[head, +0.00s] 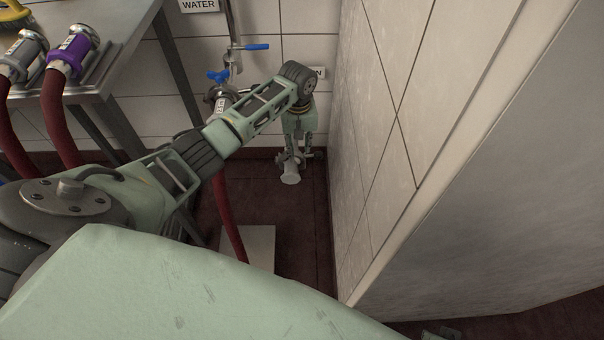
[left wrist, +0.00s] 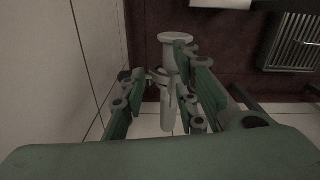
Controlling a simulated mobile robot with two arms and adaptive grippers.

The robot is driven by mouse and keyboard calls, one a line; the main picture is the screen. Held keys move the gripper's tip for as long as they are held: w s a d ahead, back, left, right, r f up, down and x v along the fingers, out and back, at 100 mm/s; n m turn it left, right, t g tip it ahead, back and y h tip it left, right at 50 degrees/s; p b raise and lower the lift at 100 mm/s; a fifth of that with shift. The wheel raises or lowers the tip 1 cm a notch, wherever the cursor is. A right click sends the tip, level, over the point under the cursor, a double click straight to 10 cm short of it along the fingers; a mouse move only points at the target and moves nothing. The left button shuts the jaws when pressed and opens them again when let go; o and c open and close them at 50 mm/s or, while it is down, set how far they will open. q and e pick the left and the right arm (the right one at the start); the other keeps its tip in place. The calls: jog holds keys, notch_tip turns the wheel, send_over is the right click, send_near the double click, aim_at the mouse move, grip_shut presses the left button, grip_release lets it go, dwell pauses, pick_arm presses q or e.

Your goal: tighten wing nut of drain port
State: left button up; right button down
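The drain port (head: 290,178) is a pale metal pipe stub low at the wall, by the corner. In the left wrist view the drain port (left wrist: 175,52) has a round flared end, with a clamp ring (left wrist: 158,76) around the pipe. The wing nut cannot be made out clearly; it is small, dark and partly hidden by my fingers. My left gripper (head: 293,152) reaches down over the drain port. In the left wrist view my left gripper (left wrist: 158,88) has its fingers apart on either side of the pipe and clamp. I cannot tell whether they touch.
A wall (head: 385,130) stands close on the right of the left arm. A water tap with a blue lever (head: 257,47) and a hose coupling stand behind the arm. A steel table (head: 115,70) with red hoses is at left.

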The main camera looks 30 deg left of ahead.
pick_arm(q)
jog(key=s+d+f+m, duration=0.5)
jog(key=s+d, duration=0.5)
jog(key=s+d+r+m+t+p, duration=0.1)
jog(key=s+d, duration=0.1)
jog(key=s, duration=0.4)
jog(key=s+d+m+t+h+p, duration=0.1)
jog(key=s+d+m+p, duration=0.1)
jog(key=s, duration=0.4)
jog(key=shift+s+d+r+m, duration=0.2)
jog(key=shift+s+r+m, duration=0.1)
jog(key=shift+r, duration=0.1)
jog(key=shift+w, duration=0.1)
